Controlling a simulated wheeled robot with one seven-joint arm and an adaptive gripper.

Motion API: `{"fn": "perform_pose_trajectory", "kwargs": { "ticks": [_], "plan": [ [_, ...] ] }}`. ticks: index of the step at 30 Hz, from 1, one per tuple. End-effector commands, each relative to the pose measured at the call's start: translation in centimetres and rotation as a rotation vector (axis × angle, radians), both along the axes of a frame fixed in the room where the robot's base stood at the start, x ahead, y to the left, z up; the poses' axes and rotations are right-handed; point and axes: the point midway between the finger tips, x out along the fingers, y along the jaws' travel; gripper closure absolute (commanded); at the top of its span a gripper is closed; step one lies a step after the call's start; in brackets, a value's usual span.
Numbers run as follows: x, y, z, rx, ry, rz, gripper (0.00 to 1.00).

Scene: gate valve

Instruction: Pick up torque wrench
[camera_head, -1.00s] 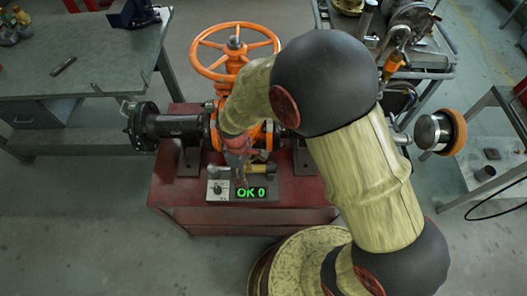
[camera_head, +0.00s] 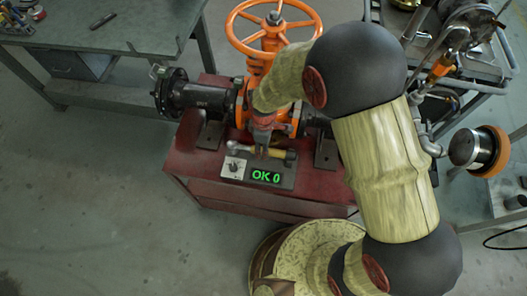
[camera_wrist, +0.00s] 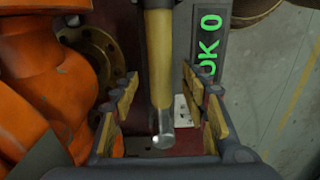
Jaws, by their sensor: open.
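The torque wrench has a yellow handle (camera_wrist: 160,60) and a shiny rounded metal end (camera_wrist: 163,135). In the head view the wrench (camera_head: 277,153) lies across the red bench, just behind the box with the green "OK 0" display, partly hidden by my gripper. My gripper (camera_head: 262,148) points down at it there. In the wrist view my gripper (camera_wrist: 158,78) is open, with one padded finger on each side of the wrench. Neither finger visibly touches it. The exact height above the wrench cannot be told.
The orange gate valve (camera_head: 274,28) with its handwheel and black pipe (camera_head: 205,100) stands behind and left of my gripper. The display box (camera_head: 265,176) sits in front of the wrench on the red bench (camera_head: 195,170). A grey table (camera_head: 150,25) stands at back left.

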Motion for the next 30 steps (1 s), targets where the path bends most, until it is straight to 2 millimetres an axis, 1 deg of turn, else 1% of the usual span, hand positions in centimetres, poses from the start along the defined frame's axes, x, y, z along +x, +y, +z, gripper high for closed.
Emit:
{"fn": "perform_pose_trajectory", "kwargs": {
  "ticks": [1, 3, 5, 13, 30],
  "plan": [
    [-0.1, 0.2, -1.2, 0.0, 0.001, 0.001, 0.55],
    [-0.1, 0.2, -2.2, -0.001, 0.001, 0.0, 0.55],
    [-0.1, 0.1, -2.8, -0.001, 0.002, 0.0, 0.55],
    [0.0, 0.1, -2.9, 0.0, 0.0, -0.001, 0.56],
    [0.0, 0.1, -2.9, 0.0, 0.0, -0.001, 0.88]
  ]
}}
